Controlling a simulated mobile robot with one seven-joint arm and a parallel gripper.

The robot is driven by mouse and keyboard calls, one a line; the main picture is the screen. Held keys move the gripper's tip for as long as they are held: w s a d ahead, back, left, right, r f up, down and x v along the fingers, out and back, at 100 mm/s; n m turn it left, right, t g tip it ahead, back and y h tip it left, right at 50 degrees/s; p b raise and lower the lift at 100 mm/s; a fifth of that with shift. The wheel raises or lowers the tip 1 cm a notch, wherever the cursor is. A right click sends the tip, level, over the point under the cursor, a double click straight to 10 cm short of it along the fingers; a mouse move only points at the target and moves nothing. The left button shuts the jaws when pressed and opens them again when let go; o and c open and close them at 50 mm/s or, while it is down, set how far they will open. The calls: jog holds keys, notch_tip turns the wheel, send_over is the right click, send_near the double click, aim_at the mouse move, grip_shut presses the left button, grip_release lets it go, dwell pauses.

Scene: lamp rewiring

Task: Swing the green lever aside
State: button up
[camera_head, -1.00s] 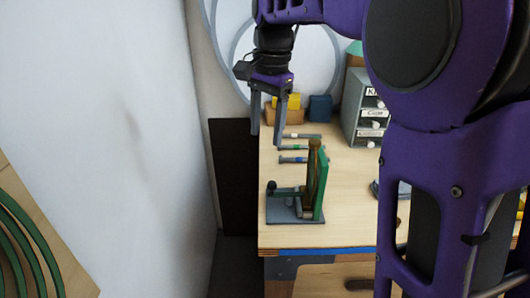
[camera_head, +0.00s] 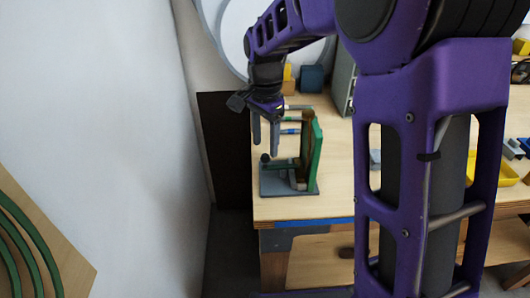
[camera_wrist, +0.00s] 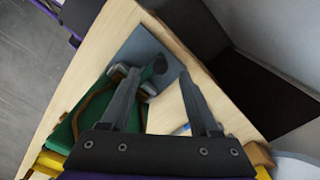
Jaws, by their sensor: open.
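The green lever (camera_head: 285,162) sticks out to the left from a fixture with an upright green panel (camera_head: 317,155) on a grey base plate (camera_head: 289,192). A dark round knob (camera_head: 265,158) is at the lever's free end. My gripper (camera_head: 265,149) is open and points down, its fingertips just above or beside the knob. In the wrist view the knob (camera_wrist: 159,66) shows between the open fingertips (camera_wrist: 159,73), with the green panel (camera_wrist: 88,108) at left. I cannot tell whether a finger touches the lever. Nothing is held.
The fixture stands near the left front corner of the wooden table (camera_head: 335,180). A white wall (camera_head: 100,100) and a dark panel (camera_head: 224,150) are to the left. Several rods (camera_head: 293,118) lie behind the fixture. A blue block (camera_head: 312,78) and grey drawers (camera_head: 342,80) are farther back.

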aim_at(265, 156)
jog(key=shift+f, duration=1.8)
grip_shut()
